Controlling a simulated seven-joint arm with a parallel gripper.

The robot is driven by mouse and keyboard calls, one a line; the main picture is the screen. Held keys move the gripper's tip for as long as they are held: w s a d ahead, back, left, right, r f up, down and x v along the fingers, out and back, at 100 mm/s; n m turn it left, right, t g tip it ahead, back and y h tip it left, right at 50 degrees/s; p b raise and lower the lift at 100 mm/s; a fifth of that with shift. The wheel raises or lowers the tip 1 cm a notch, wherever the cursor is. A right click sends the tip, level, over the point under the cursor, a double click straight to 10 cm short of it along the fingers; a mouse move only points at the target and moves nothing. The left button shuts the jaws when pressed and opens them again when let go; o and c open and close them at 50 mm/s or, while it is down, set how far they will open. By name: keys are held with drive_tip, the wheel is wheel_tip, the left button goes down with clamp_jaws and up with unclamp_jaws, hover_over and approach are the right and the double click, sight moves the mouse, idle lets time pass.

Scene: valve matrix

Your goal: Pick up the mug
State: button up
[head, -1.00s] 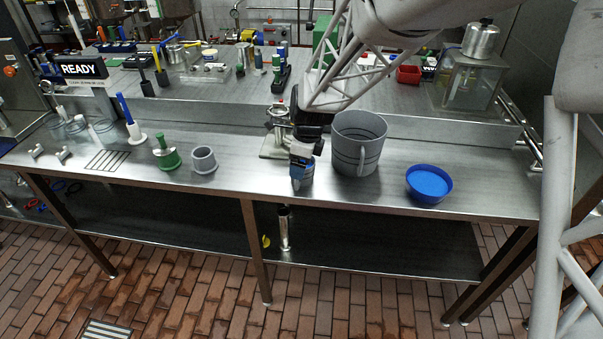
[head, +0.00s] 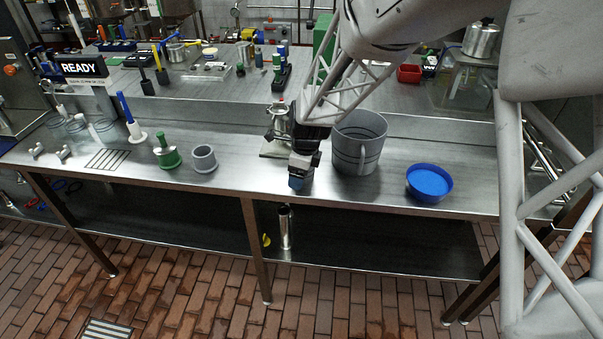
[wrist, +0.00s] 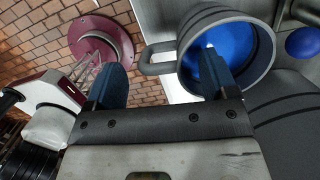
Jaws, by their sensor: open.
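The mug (wrist: 258,62) is grey with a blue inside and a handle (wrist: 158,58) on its left. In the wrist view it lies beyond my fingers with its mouth facing the camera. My gripper (wrist: 162,72) is open. Its right finger overlaps the mug's mouth in the picture, and its left finger is outside, past the handle. I cannot tell whether either finger touches the mug. In the head view my gripper (head: 297,178) points down near the bench's front edge, and I cannot separate the mug from its blue tip.
A large grey handled vessel (head: 350,150) stands close on the right, with a blue bowl (head: 430,183) beyond it. A metal fixture (head: 278,130) stands just behind my gripper. A grey cup (head: 204,158) and a green-based item (head: 168,155) stand left; bare bench lies between.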

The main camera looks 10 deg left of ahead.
drive_tip(key=shift+a+f, duration=0.15)
drive_tip(key=shift+f, duration=0.65)
drive_tip(key=shift+a+f, duration=0.1)
drive_tip(key=shift+f, duration=0.65)
drive_tip(key=shift+c, duration=0.3)
drive_tip(key=c, duration=1.1)
